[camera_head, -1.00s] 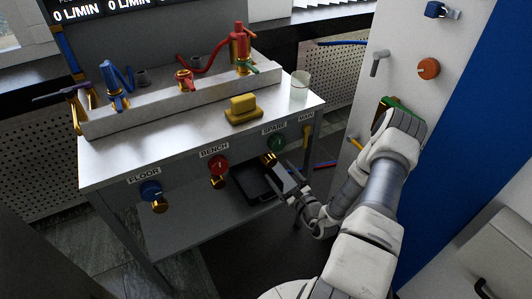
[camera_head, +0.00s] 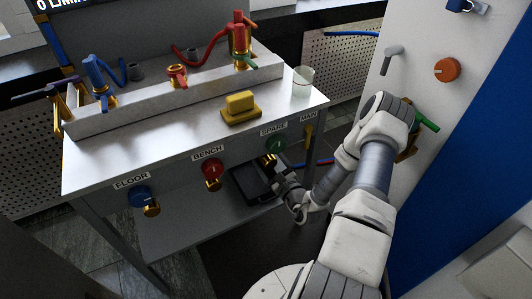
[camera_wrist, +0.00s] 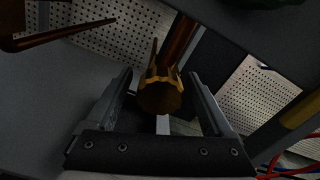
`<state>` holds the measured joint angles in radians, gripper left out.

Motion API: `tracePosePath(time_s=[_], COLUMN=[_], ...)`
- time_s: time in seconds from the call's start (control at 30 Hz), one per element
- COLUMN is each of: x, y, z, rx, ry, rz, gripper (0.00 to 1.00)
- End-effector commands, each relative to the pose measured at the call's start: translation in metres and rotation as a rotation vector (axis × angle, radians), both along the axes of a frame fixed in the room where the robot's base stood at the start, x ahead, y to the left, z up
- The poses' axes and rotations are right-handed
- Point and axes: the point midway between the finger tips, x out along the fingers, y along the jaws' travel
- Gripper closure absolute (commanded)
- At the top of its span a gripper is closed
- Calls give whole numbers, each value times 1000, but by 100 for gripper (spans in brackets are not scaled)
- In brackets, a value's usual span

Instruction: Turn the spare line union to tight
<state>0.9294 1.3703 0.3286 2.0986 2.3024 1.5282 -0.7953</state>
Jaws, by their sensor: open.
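The spare line union is a brass ribbed nut below the green knob (camera_head: 276,146) under the SPARE label (camera_head: 274,129). In the head view the union (camera_head: 267,161) shows only in part, just above my gripper (camera_head: 279,177). In the wrist view the union (camera_wrist: 160,96) sits between the two fingers of my gripper (camera_wrist: 160,78), its round end facing the camera. The fingers are open, one on each side, with a visible gap to the nut. A brass pipe runs up behind it.
The red BENCH knob (camera_head: 212,169) and blue FLOOR knob (camera_head: 141,196) have similar brass fittings to the left. A yellow MAIN handle (camera_head: 309,133) is close on the right. A black tray (camera_head: 250,186) lies on the lower shelf.

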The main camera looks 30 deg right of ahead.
Motion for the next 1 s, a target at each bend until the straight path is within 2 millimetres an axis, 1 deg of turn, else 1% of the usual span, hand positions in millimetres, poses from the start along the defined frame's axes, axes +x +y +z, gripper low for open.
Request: tracePosePath(time_s=[0.2,0.57,0.6,0.77,0.8,0.87,1.0], x=[2,2,2,2,2,2,2], y=[5,6,6,6,6,6,6], z=[0,0,0,0,0,0,0], rx=[1,1,1,1,1,1,1], ry=[0,-1,-1,-1,-1,-1,-1], rz=[-4,-5,-5,-5,-5,-5,-5], gripper=[14,14,16,45,52,63,88])
